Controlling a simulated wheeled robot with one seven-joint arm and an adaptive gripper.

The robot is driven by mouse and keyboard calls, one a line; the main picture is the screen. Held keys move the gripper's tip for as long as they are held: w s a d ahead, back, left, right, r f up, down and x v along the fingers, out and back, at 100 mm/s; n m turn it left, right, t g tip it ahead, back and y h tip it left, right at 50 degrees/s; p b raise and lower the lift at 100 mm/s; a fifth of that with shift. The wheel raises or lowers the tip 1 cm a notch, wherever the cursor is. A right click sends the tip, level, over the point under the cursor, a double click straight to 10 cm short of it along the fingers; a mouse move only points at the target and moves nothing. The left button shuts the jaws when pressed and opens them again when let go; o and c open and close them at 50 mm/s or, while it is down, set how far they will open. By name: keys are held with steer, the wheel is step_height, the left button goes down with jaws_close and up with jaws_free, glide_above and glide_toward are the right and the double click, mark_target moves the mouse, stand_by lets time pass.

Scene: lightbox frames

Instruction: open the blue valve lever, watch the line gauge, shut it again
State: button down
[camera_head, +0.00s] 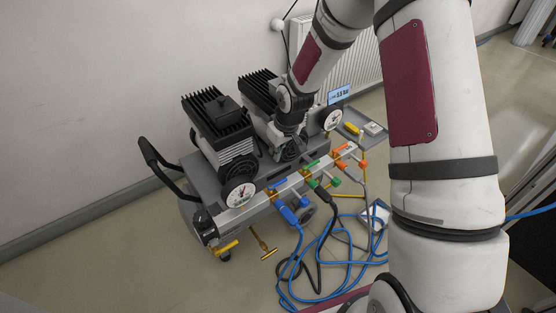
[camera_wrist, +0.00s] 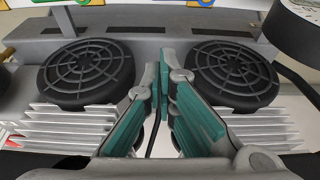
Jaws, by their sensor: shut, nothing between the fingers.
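A blue valve lever (camera_head: 277,183) sits on the left part of the compressor's front manifold; whether it is open or shut is too small to tell. A blue part also shows at the top edge of the wrist view (camera_wrist: 205,3). A round white dial gauge (camera_head: 241,194) is at the manifold's left end and another (camera_head: 333,120) at its right end; I cannot tell which is the line gauge, and their readings are unclear. My gripper (camera_head: 290,150) is above the compressor, behind the manifold, apart from the blue lever. Its teal-padded fingers (camera_wrist: 165,72) are together and empty.
Finned black motors (camera_head: 220,115) stand on the compressor behind the manifold. Green (camera_head: 312,163) and orange (camera_head: 341,148) levers are right of the blue one. Blue hoses (camera_head: 345,262) loop on the floor in front. A small display (camera_head: 339,94) stands above the right gauge.

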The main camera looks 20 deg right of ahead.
mark_target(278, 183)
step_height(278, 183, down, 8)
steer(key=s+b, duration=0.1)
steer(key=b, duration=0.3)
steer(key=shift+d, duration=0.15)
steer(key=shift+b, duration=0.3)
steer(key=shift+s+d+m, duration=0.1)
steer(key=shift+d+m, duration=0.05)
steer(key=shift+m, duration=0.55)
